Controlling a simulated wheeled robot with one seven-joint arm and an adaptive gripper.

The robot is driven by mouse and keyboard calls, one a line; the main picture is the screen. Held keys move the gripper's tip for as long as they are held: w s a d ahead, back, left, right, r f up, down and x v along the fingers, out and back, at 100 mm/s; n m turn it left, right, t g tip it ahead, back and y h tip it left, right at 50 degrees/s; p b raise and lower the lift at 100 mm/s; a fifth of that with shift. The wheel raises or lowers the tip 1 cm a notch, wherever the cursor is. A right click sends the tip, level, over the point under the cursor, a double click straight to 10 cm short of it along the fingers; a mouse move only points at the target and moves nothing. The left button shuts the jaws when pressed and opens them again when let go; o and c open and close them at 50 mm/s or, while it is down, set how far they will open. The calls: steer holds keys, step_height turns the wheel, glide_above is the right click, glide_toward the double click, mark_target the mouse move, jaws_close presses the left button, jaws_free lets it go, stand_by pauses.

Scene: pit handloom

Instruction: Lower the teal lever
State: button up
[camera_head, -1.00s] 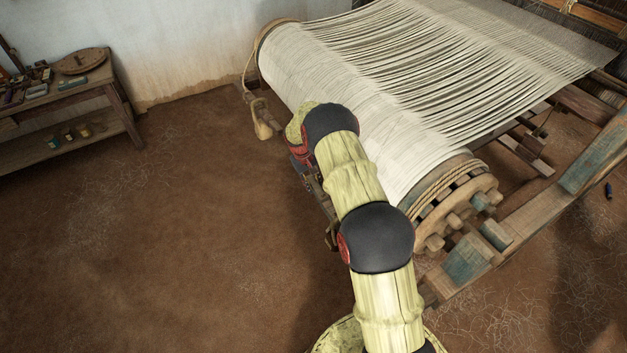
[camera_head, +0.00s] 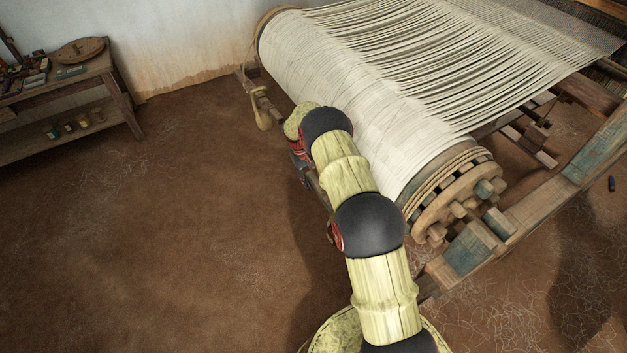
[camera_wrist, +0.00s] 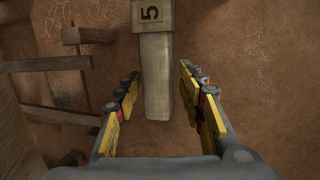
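My gripper (camera_wrist: 159,75) is open in the wrist view, with its yellow-padded fingers on either side of a grey-brown wooden bar (camera_wrist: 157,85). The fingers look apart from the bar, with a gap on both sides. No clearly teal lever shows in the wrist view. In the head view, worn teal paint shows on a block (camera_head: 468,250) by the loom's roller and on a frame beam (camera_head: 597,150); I cannot tell whether either is the lever. My arm largely hides my gripper there.
The loom's cloth roller (camera_head: 330,75) and its pegged end wheel (camera_head: 450,208) stand close right of my arm. A wooden side table (camera_head: 100,85) is at the back left. The earthen floor to the left is clear. Wooden bars (camera_wrist: 50,63) lie left of my gripper.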

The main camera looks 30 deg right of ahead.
steer(key=shift+r, duration=0.1)
steer(key=v, duration=1.1)
steer(key=shift+w+r, duration=0.1)
steer(key=shift+r, duration=0.3)
